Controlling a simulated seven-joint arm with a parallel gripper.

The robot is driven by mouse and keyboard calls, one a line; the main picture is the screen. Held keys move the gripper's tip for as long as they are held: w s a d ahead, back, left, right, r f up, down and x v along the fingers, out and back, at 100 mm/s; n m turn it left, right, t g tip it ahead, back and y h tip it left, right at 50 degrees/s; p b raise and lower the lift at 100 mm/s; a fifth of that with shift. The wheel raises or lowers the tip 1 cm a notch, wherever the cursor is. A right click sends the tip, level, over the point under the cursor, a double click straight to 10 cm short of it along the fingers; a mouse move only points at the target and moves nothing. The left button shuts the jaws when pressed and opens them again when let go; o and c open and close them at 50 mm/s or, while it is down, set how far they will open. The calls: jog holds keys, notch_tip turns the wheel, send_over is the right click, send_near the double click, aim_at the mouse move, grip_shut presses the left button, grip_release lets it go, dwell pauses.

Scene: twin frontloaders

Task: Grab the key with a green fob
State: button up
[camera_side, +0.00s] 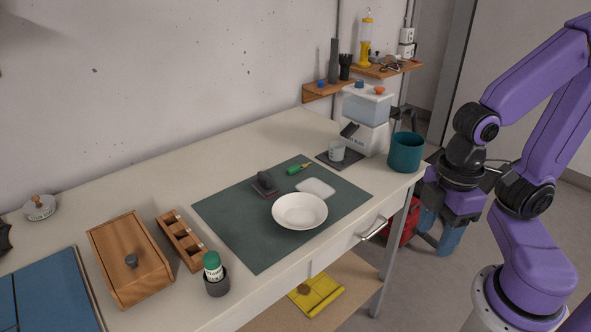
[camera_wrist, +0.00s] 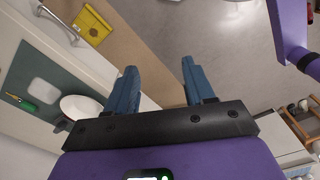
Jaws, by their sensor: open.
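A small item with a green body and a short yellow end (camera_side: 299,169) lies on the dark green mat (camera_side: 235,225), behind the white bowl; it looks like the key with the green fob, but is too small to be sure. In the wrist view the green item (camera_wrist: 27,106) shows at the far left, beside a white dish. My gripper (camera_side: 438,232) is off the right end of the table, over the floor, fingers pointing down. Its two blue fingers (camera_wrist: 158,68) are apart with nothing between them, well away from the green item.
A white bowl (camera_side: 300,211), a flat white dish (camera_side: 315,187) and a dark block (camera_side: 264,181) share the mat. A teal mug (camera_side: 405,151) and a white machine (camera_side: 366,122) stand at the table's right end. A drawer handle (camera_side: 374,229) sticks out in front.

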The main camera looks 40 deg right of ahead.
jog(key=w+a+r+m+h, duration=0.15)
jog(key=w+a+m, duration=0.25)
jog(key=w, duration=0.4)
jog(key=w+a+r+m+y, duration=0.1)
jog(key=w+a+r+m, duration=0.25)
jog(key=w, duration=0.45)
jog(key=w+m+h, duration=0.3)
jog(key=w+m, duration=1)
jog(key=w, duration=1.1)
jog(key=m+h, duration=0.1)
jog(key=m, duration=0.9)
send_over(294, 167)
jog(key=a, duration=0.3)
jog(key=f, duration=1.3)
jog(key=shift+w+f, duration=0.2)
jog(key=shift+f, duration=0.15)
jog(key=shift+h, duration=0.25)
jog(key=shift+s+x, duration=0.15)
jog(key=shift+x, duration=1.2)
jog(key=shift+s+x, duration=0.15)
jog(key=shift+x, duration=1.15)
jog(key=shift+d, duration=0.1)
grip_shut()
